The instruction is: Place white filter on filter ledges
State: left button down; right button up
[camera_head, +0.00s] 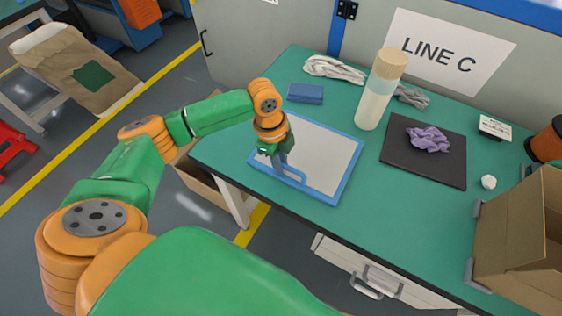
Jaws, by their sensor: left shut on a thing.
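The white filter (325,152) is a flat white panel in a blue frame. It appears to lie flat at the left part of the green workbench. My left gripper (283,168) points down over the near left side of the filter, shut on its blue frame or handle. The gripper covers part of that edge. I cannot make out the filter ledges in this view. My right gripper is not in view.
On the green bench (400,225) are a blue block (305,93), a cork-topped bottle (376,100), a dark mat (440,168) with a purple cloth (429,139), and pale gloves (335,70). A cardboard box (525,235) stands at the right. The bench front centre is clear.

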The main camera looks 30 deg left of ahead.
pick_arm(q)
jog(key=shift+f, duration=0.1)
jog(key=c, duration=0.8)
grip_release()
jog(key=shift+c, duration=0.2)
